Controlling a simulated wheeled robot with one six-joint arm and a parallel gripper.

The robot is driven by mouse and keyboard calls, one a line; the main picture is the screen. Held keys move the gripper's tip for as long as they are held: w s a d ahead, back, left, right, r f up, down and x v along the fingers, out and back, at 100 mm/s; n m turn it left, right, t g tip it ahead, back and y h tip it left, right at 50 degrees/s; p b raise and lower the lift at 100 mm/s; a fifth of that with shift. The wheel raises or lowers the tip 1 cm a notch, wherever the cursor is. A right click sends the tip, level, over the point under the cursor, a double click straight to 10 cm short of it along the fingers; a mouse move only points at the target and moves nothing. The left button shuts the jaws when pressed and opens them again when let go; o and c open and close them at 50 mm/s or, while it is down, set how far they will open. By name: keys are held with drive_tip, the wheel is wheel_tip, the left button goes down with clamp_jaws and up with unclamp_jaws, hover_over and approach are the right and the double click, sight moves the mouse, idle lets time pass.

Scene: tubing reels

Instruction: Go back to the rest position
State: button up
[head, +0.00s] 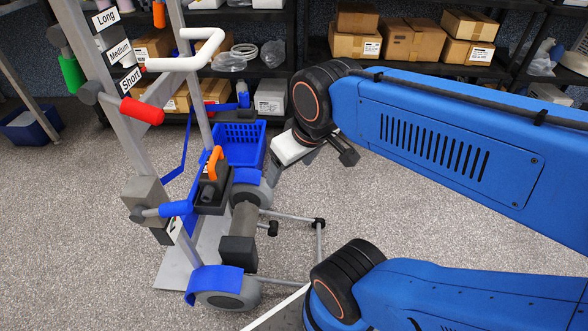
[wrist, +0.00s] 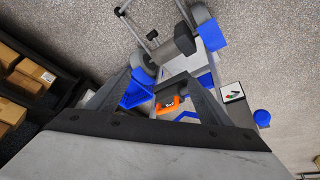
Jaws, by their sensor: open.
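My gripper (head: 290,150) hangs at the end of my blue arm, to the right of a wheeled cart with a grey upright post (head: 147,150). In the wrist view its two grey fingers stand wide apart, and the gripper (wrist: 160,80) is open with nothing held between them. A blue basket (head: 240,143) and a black tool with an orange handle (head: 215,162) on the cart lie beyond the fingers; the orange handle (wrist: 168,105) shows between them in the wrist view. I cannot see the gripper touching the cart.
The post carries Long, Medium and Short labels (head: 119,53) and a red handle (head: 142,111), a green one (head: 72,74) and a blue one (head: 176,208). A white push bar (head: 187,62) sticks out. Shelves with cardboard boxes (head: 412,40) stand behind.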

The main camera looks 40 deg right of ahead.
drive_tip(key=shift+s+m, duration=0.5)
idle(1.2)
